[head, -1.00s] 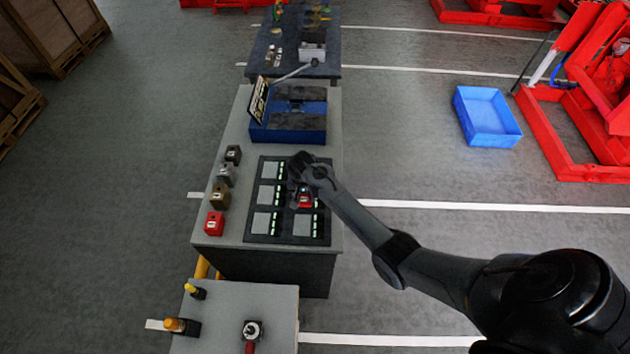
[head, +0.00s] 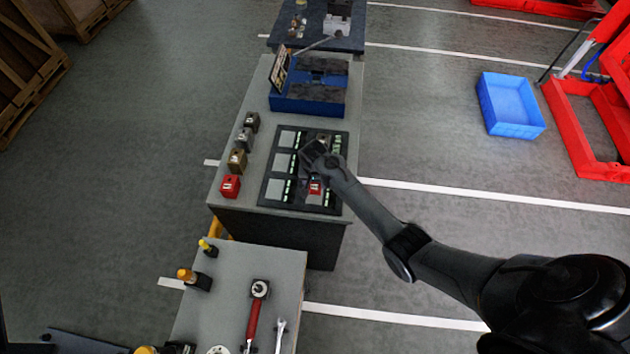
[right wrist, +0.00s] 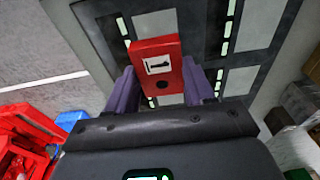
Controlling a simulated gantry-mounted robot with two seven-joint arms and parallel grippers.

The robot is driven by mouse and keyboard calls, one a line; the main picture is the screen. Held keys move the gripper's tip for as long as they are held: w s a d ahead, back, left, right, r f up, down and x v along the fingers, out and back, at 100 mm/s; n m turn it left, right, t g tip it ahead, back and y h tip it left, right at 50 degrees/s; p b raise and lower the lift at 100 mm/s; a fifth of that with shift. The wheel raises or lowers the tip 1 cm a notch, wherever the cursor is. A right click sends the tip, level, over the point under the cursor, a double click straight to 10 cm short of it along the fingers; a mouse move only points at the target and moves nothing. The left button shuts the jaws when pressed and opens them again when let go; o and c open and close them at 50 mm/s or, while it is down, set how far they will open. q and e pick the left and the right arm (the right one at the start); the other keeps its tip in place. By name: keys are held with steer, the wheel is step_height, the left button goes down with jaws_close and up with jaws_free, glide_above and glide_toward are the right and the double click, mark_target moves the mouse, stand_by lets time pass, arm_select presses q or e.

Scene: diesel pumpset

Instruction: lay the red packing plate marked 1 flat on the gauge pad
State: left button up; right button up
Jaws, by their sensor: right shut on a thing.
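The red packing plate (right wrist: 158,62), with a white label bearing a black 1, is held between the purple fingers of my right gripper (right wrist: 160,88) in the right wrist view. In the head view the same red plate (head: 315,187) shows below my right gripper (head: 318,165), over the near right part of the black gauge panel (head: 299,208). The panel carries pale square pads, such as the near left pad (head: 275,190), with green lit marks beside them. The gripper and plate hide the pads under them. I cannot tell whether the plate touches the panel. My left gripper is out of view.
A row of blocks stands left of the panel, with a red block (head: 231,186) nearest and a brown block (head: 238,161) behind it. A blue fixture (head: 310,104) stands behind the panel. A near table (head: 245,280) holds tools. A blue crate (head: 510,105) lies on the floor right.

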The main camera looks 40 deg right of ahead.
steer(key=shift+r, duration=0.2)
steer(key=shift+f+b, duration=1.25)
steer(key=shift+f, duration=1.2)
steer(key=shift+p, duration=0.5)
steer(key=shift+f, duration=0.2)
steer(key=shift+f+b, duration=0.4)
steer(key=shift+b, duration=0.05)
steer(key=shift+f, duration=0.1)
